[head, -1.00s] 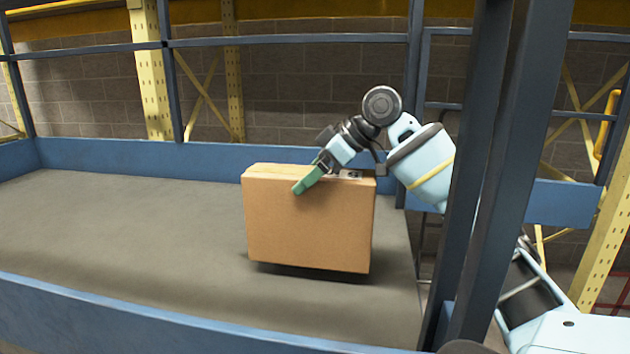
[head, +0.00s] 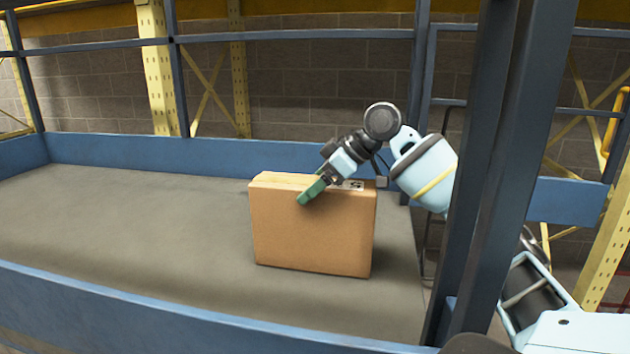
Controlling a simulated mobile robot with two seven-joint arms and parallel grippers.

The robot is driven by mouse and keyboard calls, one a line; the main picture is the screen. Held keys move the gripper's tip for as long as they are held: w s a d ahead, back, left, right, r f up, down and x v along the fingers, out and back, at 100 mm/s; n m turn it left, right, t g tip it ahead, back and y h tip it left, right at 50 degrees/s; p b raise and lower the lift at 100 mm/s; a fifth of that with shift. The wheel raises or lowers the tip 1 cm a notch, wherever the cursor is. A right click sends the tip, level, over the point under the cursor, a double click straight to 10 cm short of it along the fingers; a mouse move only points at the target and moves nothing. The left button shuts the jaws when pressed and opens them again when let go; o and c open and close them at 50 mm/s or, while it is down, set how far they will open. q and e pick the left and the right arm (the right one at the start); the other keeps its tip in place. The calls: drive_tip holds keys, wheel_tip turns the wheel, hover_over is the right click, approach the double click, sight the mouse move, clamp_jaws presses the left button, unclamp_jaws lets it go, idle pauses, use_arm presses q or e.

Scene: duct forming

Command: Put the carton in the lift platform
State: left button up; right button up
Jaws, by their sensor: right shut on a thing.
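The carton (head: 312,235) is a brown cardboard box with a label on its top. It stands upright over the grey floor of the lift platform (head: 130,235), toward the platform's right end. Its bottom edge looks to be at or very near the floor. My right gripper (head: 312,190) is shut on the carton's top near edge, with one green finger against the front face. The other finger is hidden. My left gripper is not in view.
Blue low walls edge the platform, with a near wall (head: 150,310) and a far wall (head: 230,155). Blue rails run above the far wall. A dark blue post (head: 510,160) stands in front of my right arm. The platform's left part is clear.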

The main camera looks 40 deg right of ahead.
drive_tip(key=shift+r, duration=0.2)
drive_tip(key=o, duration=2)
drive_tip(key=shift+f, duration=0.2)
drive_tip(key=shift+o, duration=0.2)
drive_tip(key=v, duration=1.2)
